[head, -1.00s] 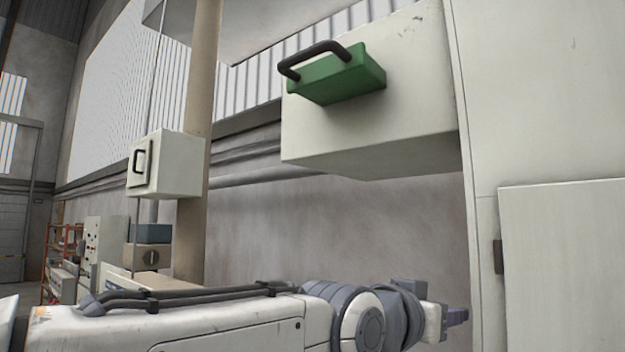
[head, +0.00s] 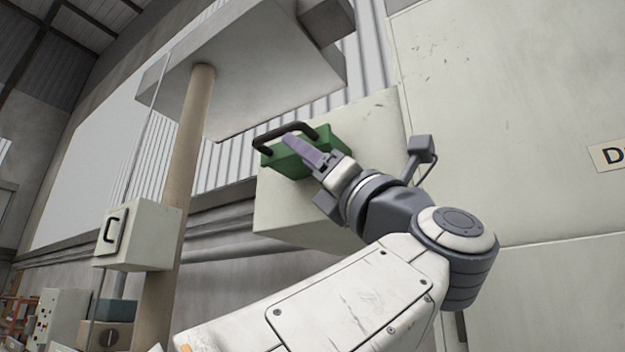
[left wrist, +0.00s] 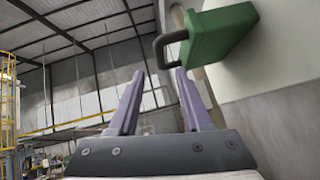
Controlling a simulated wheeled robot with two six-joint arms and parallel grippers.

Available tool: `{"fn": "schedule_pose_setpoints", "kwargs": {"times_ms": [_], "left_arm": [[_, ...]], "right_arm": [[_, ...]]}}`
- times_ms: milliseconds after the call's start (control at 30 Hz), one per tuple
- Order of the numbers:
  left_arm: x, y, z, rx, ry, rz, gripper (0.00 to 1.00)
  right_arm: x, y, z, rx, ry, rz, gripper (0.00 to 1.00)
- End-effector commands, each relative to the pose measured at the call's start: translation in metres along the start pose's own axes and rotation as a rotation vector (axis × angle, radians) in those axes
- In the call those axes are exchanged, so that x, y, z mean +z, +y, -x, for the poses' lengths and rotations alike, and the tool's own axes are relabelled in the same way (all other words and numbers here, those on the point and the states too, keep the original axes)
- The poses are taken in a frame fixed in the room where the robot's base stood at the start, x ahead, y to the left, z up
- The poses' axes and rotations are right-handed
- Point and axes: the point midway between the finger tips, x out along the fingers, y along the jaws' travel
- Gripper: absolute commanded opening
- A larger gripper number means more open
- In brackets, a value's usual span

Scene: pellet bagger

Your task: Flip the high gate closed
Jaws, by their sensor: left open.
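The high gate is a green block with a black bar handle (head: 283,133) on a pale box high up. The green block (head: 284,165) is partly hidden by my left gripper in the head view. My left gripper (head: 291,142) is raised in front of it, with its fingertips close to the handle. In the left wrist view the green block (left wrist: 222,33) is at the upper right and its handle (left wrist: 157,48) reaches in ahead of the fingertips. The jaws (left wrist: 159,74) are open with nothing held. I cannot tell whether a finger touches the handle. My right gripper is not in view.
The pale box (head: 345,115) carries the gate beside a large cabinet wall (head: 480,90) on the right. A tan post (head: 182,170) and a smaller white box with a black handle (head: 150,235) stand to the left. A grey hopper-like body (head: 270,65) hangs above.

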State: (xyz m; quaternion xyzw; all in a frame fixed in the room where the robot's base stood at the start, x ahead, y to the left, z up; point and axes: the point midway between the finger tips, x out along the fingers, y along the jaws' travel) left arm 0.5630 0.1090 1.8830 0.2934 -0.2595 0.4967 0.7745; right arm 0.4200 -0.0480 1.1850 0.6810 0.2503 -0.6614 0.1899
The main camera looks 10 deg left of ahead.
Motion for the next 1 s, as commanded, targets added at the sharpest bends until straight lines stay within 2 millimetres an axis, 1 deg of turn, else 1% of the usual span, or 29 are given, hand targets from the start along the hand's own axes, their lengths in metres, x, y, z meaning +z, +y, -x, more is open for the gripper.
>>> {"fn": "schedule_pose_setpoints", "kwargs": {"times_ms": [33,167,300,500,600,700,967,1000], "left_arm": [[0.002,0.002,-0.008,0.003,0.006,0.006,0.49],[0.004,0.004,-0.031,0.006,0.005,0.002,0.49],[0.004,0.003,-0.059,0.005,0.003,0.001,0.49],[0.003,0.002,-0.089,0.004,0.002,-0.001,0.49],[0.002,0.002,-0.097,0.002,0.0,0.0,0.49],[0.001,0.002,-0.101,0.002,0.0,0.001,0.49],[0.0,0.001,-0.101,0.001,0.0,0.002,0.49],[0.0,0.001,-0.101,0.001,-0.001,0.002,0.45]], "right_arm": [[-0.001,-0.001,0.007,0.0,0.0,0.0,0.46],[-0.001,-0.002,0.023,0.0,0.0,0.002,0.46],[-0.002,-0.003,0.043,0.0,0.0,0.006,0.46],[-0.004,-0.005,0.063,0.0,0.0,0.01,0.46],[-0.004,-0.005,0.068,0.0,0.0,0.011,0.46],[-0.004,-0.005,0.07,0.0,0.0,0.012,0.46],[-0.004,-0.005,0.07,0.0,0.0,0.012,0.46],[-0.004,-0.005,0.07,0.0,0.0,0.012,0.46]]}}
